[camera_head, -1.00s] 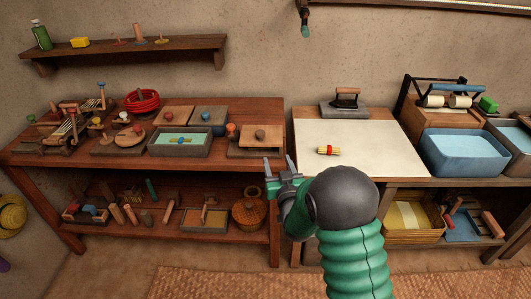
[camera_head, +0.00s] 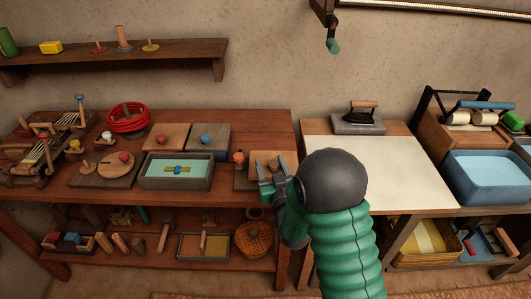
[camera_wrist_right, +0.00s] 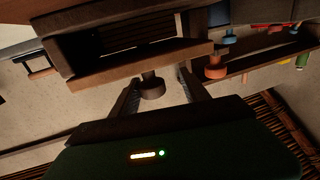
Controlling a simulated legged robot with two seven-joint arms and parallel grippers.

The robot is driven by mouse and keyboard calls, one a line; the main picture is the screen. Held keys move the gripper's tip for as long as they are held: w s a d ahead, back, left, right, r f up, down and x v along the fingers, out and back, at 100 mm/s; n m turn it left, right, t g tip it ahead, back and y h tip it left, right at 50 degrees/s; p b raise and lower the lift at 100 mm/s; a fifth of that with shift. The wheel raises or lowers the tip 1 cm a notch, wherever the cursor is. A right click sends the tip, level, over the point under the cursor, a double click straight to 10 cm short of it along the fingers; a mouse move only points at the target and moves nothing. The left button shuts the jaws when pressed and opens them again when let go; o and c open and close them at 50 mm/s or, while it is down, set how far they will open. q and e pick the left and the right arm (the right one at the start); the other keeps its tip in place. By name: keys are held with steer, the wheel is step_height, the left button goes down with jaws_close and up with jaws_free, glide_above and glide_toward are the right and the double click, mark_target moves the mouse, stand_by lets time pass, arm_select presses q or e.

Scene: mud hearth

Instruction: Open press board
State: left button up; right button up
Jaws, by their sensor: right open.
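The press board (camera_head: 258,157), as I take it, is a small wooden board with a dark round knob at the right end of the left workbench. My right gripper (camera_head: 273,169) is open at its front edge and partly covers it. In the right wrist view, the knob (camera_wrist_right: 152,87) stands between the two open fingers (camera_wrist_right: 158,93), below a wooden slab (camera_wrist_right: 140,68). I see no clear contact between fingers and knob. My left gripper is not in view.
An orange knob (camera_head: 238,157) stands just left of the board. A grey tray (camera_head: 177,184) with green content and boards with red (camera_head: 163,139) and blue (camera_head: 205,138) knobs are further left.

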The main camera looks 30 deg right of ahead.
steer(key=shift+s+d+r, duration=0.15)
steer(key=shift+s+d, duration=0.25)
steer(key=shift+d, duration=0.2)
steer(key=shift+c, duration=0.8)
steer(key=shift+w, duration=0.1)
steer(key=shift+c, duration=1.3)
steer(key=shift+w, duration=0.1)
steer(key=c, duration=0.5)
steer(key=shift+a, duration=0.2)
steer(key=shift+c, duration=1)
jaws_close()
steer(key=shift+d, duration=0.1)
